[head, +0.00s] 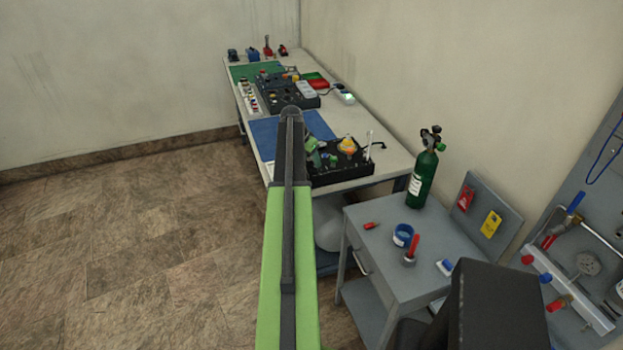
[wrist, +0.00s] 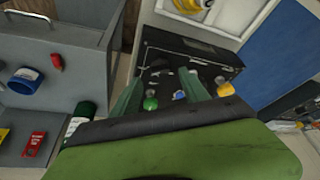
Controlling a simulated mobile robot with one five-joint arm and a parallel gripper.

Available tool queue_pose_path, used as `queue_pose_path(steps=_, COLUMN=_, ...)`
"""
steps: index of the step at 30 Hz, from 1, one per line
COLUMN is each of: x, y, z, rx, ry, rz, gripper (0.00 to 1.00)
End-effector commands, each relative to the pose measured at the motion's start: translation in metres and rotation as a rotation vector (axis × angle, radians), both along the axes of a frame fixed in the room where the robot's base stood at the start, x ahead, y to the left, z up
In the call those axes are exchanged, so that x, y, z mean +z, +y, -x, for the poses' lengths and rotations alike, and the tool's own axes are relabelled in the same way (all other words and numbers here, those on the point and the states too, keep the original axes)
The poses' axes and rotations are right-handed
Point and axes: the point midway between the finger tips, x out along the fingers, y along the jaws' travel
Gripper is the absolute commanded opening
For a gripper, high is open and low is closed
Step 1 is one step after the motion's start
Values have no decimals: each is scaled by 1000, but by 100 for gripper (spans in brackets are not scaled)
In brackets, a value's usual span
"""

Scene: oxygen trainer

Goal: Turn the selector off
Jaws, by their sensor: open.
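A black trainer box (head: 345,172) with several small fittings stands on the near end of the long workbench (head: 375,150). A yellow-orange fitting (head: 348,144) rises from it. In the wrist view the black box (wrist: 205,48) lies beyond my gripper (wrist: 162,73), whose two green fingers are apart with nothing seen held between them. A green cap (wrist: 150,103) and a yellow cap (wrist: 224,88) show near the fingers. I cannot tell which fitting is the selector or how it is set. My arm hides part of the box's left side in the head view.
A blue mat (head: 265,136) and another black panel (head: 270,98) with knobs lie farther along the bench. A grey side table (head: 385,262) holds a green cylinder (head: 422,180), a blue ring (head: 403,235) and small red parts. Open floor is at left.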

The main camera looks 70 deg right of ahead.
Motion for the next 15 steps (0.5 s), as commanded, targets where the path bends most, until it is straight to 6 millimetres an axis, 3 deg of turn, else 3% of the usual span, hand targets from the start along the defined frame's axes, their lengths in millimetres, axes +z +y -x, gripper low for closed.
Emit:
queue_pose_path(steps=1, x=-21, y=-5, z=1, rx=-1, ry=0, rz=0, gripper=53)
queue_pose_path(steps=4, x=-34, y=-11, z=3, rx=-1, ry=0, rz=0, gripper=53)
queue_pose_path(steps=15, x=-36, y=-14, z=6, rx=0, ry=0, rz=0, gripper=51)
